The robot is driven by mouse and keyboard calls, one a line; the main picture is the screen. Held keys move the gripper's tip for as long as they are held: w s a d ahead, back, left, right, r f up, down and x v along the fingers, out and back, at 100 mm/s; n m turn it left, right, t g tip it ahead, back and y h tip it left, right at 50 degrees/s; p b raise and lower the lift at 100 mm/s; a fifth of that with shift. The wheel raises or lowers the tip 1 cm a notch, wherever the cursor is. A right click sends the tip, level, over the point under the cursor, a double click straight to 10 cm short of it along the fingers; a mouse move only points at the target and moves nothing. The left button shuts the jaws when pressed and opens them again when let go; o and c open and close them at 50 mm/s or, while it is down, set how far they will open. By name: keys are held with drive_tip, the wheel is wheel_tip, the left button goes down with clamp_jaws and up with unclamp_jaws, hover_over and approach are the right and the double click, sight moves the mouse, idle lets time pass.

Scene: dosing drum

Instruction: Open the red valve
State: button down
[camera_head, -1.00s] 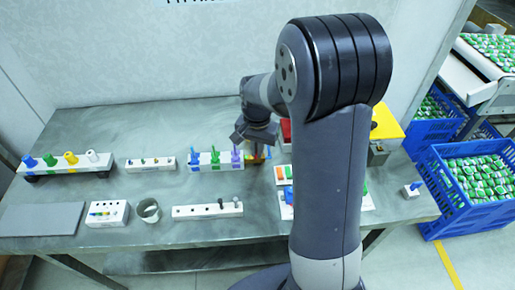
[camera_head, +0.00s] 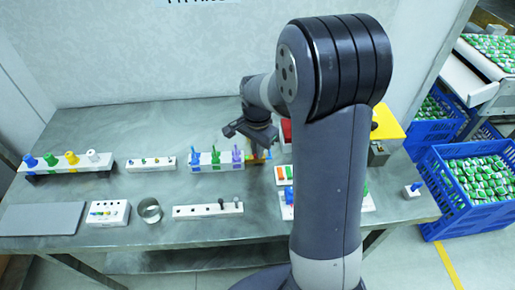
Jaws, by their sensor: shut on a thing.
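My gripper (camera_head: 246,133) is over the back of the grey table, near the right end of a white rack (camera_head: 222,161) with blue, green and purple valve-like pieces. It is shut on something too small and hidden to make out. I cannot pick out the red valve for certain. A small piece with red, orange, yellow and green parts (camera_head: 259,155) shows just below and right of my gripper, partly covered. My arm hides part of the table right of it.
Another rack (camera_head: 70,168) with blue, green, yellow and white pieces stands at the back left. A box of coloured pegs (camera_head: 108,212), a metal cup (camera_head: 149,210) and a low white strip (camera_head: 208,211) stand in front. A yellow-topped box (camera_head: 387,124) is right of my arm.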

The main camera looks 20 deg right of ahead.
drive_tip(key=c, duration=1.6)
unclamp_jaws()
drive_tip(key=shift+r, duration=0.1)
wheel_tip(320, 180, up, 11)
